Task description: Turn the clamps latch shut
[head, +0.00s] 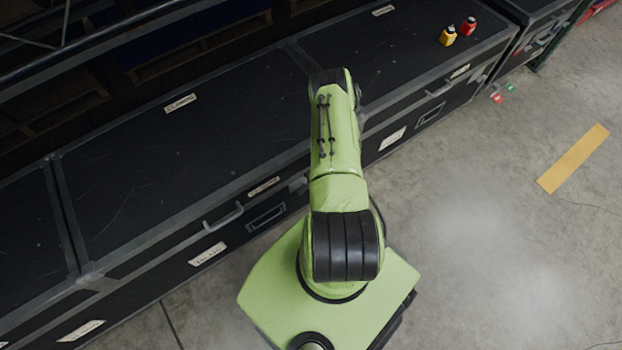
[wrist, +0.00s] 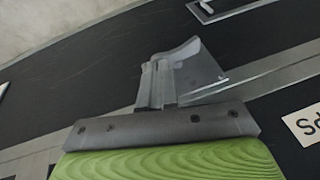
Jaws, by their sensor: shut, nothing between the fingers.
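A long black case (head: 190,170) with grey edging stands along the left of my base in the head view. Its lid bears a small pale label (head: 180,103) and its front edge another (head: 263,187), both too small to read surely. A small grey fitting (head: 298,183) shows on its front edge beside my arm; I cannot tell whether it is the clamps latch. My gripper (wrist: 178,78) is shut and empty in the wrist view, over a black case surface with a grey metal strip. In the head view my arm hides the gripper. No latch shows clearly in the wrist view.
A partly cut-off white label (wrist: 303,125) and a metal-framed handle plate (wrist: 235,8) show in the wrist view. A yellow object (head: 448,36) and a red one (head: 468,26) stand on the far lid.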

